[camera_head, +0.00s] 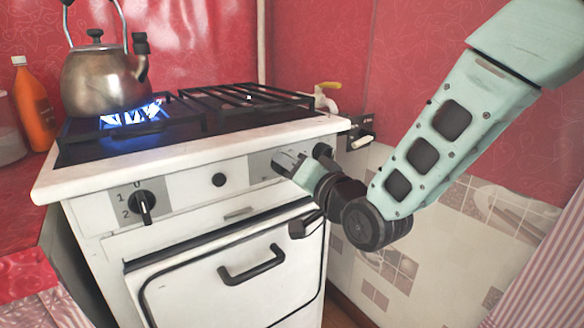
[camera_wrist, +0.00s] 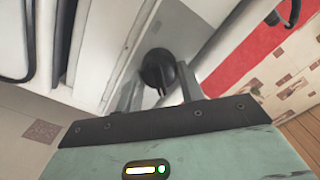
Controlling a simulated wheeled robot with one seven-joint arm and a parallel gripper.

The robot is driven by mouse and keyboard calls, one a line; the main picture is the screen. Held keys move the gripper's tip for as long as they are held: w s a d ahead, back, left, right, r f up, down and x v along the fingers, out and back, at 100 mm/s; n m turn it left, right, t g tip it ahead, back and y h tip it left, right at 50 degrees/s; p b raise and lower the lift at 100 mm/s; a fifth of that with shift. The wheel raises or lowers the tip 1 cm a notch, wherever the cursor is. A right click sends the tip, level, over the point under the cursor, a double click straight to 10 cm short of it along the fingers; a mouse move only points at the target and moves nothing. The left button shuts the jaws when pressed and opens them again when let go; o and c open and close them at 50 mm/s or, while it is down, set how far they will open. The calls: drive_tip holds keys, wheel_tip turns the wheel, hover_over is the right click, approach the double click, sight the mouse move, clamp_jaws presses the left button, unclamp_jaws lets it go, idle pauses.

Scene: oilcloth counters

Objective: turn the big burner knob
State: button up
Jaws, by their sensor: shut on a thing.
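The stove's control panel has a black knob (camera_head: 142,205) with markings 1 and 2 at left, a small round black knob (camera_head: 219,180) in the middle and a dark knob (camera_head: 322,151) at the right end, partly hidden by my gripper. My gripper (camera_head: 298,167) is at the right part of the panel. In the wrist view a round black knob (camera_wrist: 156,70) with a raised grip lies between my two pale fingers, and my gripper (camera_wrist: 159,92) is shut on it. The contact itself is hard to see.
A metal kettle (camera_head: 100,80) stands over a lit blue flame at the back left. An orange bottle (camera_head: 34,105) is left of it. The oven door handle (camera_head: 252,267) sticks out below the panel. The tiled wall (camera_head: 455,230) is close on the right.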

drive_tip(key=o, duration=0.9)
drive_tip(key=shift+o, duration=0.2)
